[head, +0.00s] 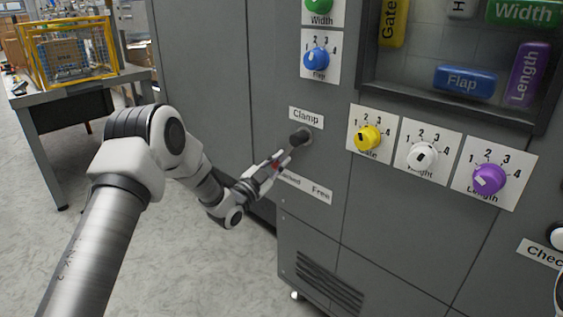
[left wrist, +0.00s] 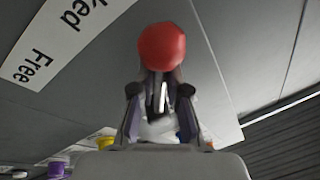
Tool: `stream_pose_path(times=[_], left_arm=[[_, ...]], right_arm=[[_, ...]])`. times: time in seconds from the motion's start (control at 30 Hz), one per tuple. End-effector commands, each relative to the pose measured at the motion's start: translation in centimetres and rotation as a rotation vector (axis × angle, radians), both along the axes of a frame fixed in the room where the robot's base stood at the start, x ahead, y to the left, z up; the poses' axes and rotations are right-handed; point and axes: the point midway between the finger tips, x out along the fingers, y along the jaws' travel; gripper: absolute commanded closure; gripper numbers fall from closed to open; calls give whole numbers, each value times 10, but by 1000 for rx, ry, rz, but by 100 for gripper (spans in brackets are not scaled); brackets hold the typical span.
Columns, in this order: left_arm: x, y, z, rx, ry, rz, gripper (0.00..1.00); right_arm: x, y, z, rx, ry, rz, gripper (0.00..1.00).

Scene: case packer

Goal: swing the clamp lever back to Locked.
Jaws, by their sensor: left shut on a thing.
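The clamp lever (head: 291,152) is a thin rod with a dark round pivot (head: 301,136) on the grey cabinet front, below the "Clamp" label. It points down and left, toward the Locked end of the "Locked / Free" strip (head: 309,188). My left gripper (head: 272,168) is shut on the lever near its red knob, partly hiding that knob and the word Locked. In the left wrist view the red knob (left wrist: 162,46) stands just past the fingers (left wrist: 160,95), with the strip (left wrist: 60,38) at upper left.
Yellow (head: 368,138), white (head: 422,156) and purple (head: 489,179) dials sit right of the lever, and a blue dial (head: 316,60) above it. A window (head: 450,55) is at upper right. A table (head: 85,88) with a yellow-framed basket (head: 70,52) stands at left. Floor between is clear.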

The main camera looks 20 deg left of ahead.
Motion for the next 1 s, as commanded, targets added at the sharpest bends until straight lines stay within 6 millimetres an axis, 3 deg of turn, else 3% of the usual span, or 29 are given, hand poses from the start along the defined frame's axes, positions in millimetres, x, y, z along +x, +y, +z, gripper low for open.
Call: stream_pose_path(times=[0.03, 0.33, 0.4, 0.47, 0.5, 0.83, 1.0], left_arm=[[-1, 2, -11, 3, 22, 5, 100], [-1, 2, -11, 2, 22, 7, 100], [-1, 2, -11, 1, 22, 7, 68], [-1, 3, -10, 1, 21, 8, 47], [-1, 3, -10, -1, 21, 8, 43], [-2, 2, -5, 1, 11, 5, 43], [-23, 9, -10, -3, 12, 6, 43]], right_arm=[[0, 0, -1, 0, 0, 0, 60], [0, 0, -1, 0, 0, 0, 60], [0, 0, -1, 0, 0, 0, 60], [0, 0, -1, 0, 0, 0, 60], [0, 0, -1, 0, 0, 0, 60], [0, 0, 0, 0, 0, 0, 60], [0, 0, 0, 0, 0, 0, 60]])
